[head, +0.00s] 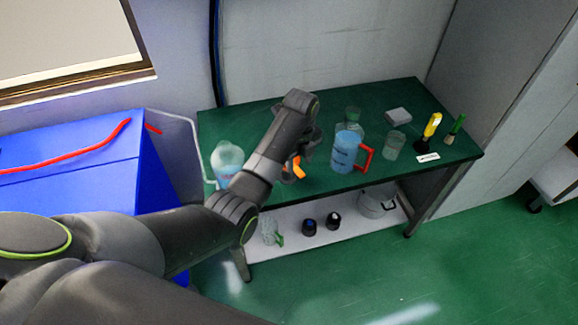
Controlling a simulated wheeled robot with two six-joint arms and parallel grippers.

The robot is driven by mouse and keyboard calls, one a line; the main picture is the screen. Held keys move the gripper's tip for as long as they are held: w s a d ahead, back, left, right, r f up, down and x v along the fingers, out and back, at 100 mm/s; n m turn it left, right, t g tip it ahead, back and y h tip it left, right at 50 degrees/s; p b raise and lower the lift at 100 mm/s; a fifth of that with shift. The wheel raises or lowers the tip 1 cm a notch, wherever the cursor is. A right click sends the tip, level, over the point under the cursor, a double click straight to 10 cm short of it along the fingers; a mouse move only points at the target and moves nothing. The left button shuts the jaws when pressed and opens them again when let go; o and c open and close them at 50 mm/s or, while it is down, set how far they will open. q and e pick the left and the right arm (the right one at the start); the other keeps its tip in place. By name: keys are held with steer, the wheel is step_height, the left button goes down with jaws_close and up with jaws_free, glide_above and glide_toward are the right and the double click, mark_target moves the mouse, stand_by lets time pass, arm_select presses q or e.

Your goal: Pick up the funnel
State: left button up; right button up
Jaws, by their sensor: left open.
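An orange object (299,168), which may be the funnel, shows in the head view on the green tabletop, mostly hidden behind my left wrist. Its full shape cannot be made out. My left gripper (306,148) is open and reaches down over the table close to this orange object. Whether it touches the object cannot be told. My right gripper is not in view.
A clear pitcher (226,158) stands left. The white lower shelf (349,229) holds several vessels.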

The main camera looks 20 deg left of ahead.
mark_target(300, 172)
arm_select(q)
steer(key=shift+d+f+p, duration=0.15)
steer(key=shift+f+p, duration=0.2)
steer(key=shift+f, duration=3.3)
steer(key=shift+c, duration=0.3)
jaws_close()
